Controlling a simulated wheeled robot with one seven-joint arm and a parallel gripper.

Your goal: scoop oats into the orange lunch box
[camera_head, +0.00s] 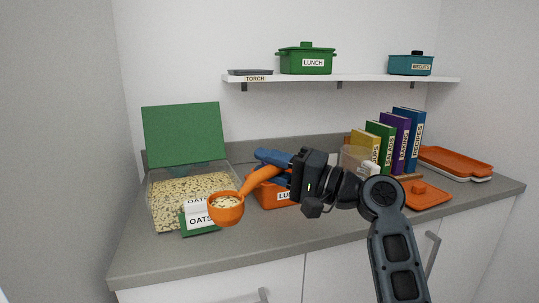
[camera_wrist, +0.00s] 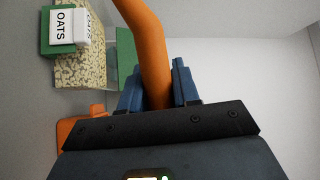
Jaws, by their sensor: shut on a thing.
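My gripper (camera_head: 268,165) is shut on the handle of an orange scoop (camera_head: 226,208), and its blue fingers also show in the wrist view (camera_wrist: 158,88). The scoop's bowl holds oats and hangs in front of the oats bin, left of the lunch box. The clear oats bin (camera_head: 160,212) is full of oats, with its green lid (camera_head: 184,134) raised. A white OATS label on a green base (camera_head: 201,230) stands at its front. The orange lunch box (camera_head: 275,196), labelled LUNCH in part, sits on the counter behind my gripper. My arm hides much of it.
A flat orange lid (camera_head: 428,196) lies on the counter to the right. Books (camera_head: 388,140) and an orange tray (camera_head: 455,161) stand at the back right. A shelf (camera_head: 360,78) above holds a green LUNCH pot (camera_head: 305,60) and a teal pot (camera_head: 410,64). The front counter strip is clear.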

